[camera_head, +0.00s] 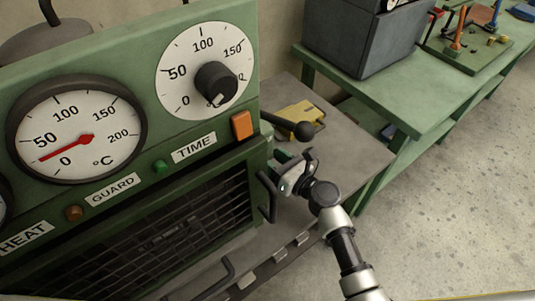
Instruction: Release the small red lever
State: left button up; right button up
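No small red lever shows clearly. An orange rectangular piece (242,125) sits on the front panel of the green machine (130,30). A black lever with a ball knob (304,131) sticks out from the machine's right side. My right gripper (288,180) is at the machine's right front edge, below the ball knob and beside a black handle (267,197). Its fingers are small and dark against the machine, so I cannot tell whether they are open or touch anything. My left gripper is out of view.
The machine carries a temperature gauge (77,138) and a time dial (205,70) above a barred guard (160,235). A yellow object (300,115) lies on the grey table behind. A green bench (425,100) holds a grey box (360,40) and an orange-handled tool (456,35).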

jog(key=shift+x, duration=1.1)
grip_shut()
